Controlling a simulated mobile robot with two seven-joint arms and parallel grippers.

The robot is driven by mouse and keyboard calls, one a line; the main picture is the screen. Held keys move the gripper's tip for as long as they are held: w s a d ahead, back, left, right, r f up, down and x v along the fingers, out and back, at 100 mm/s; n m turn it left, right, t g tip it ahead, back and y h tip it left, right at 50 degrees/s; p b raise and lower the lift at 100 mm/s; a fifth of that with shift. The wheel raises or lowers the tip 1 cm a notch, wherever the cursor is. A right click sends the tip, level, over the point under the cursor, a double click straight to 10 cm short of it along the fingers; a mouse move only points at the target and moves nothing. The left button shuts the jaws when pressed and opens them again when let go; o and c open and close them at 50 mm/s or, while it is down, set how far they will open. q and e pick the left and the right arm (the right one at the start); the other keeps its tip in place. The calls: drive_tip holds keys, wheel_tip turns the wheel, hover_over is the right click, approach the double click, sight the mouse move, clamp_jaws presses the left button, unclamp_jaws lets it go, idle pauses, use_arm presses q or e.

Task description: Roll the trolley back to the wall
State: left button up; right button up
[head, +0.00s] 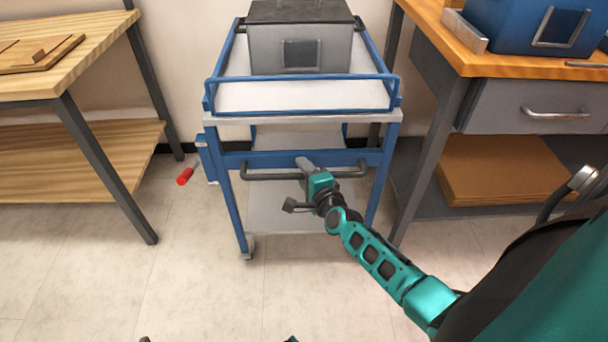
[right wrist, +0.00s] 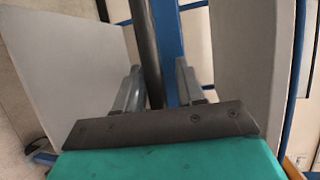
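The trolley (head: 233,200) is a blue frame with grey shelves, standing between two benches with its far end towards the wall. A dark handle bar (head: 265,177) runs across its near side, below the top shelf; it also shows in the right wrist view (right wrist: 145,55), beside a blue rail of the frame. My right gripper (head: 304,164) is at the middle of this handle. In the right wrist view its two grey fingers (right wrist: 158,92) stand apart, with the bar between them and a gap towards the right finger. My left gripper is not in view.
A grey box with a dark lid (head: 265,45) sits on the trolley's top shelf. A wooden bench (head: 90,50) stands left and a drawer bench (head: 485,62) close on the right. A red cylinder (head: 185,176) lies on the floor left of the trolley. The near floor is clear.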

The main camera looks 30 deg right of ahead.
drive_tip(key=shift+o, duration=0.2)
drive_tip(key=shift+s+a, duration=0.1)
drive_tip(key=shift+s+a, duration=0.1)
drive_tip(key=shift+s, duration=0.35)
use_arm(q)
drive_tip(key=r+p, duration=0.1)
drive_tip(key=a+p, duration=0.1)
drive_tip(key=p, duration=0.1)
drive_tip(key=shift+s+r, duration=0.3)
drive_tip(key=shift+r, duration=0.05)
use_arm(e)
drive_tip(key=v, duration=1.2)
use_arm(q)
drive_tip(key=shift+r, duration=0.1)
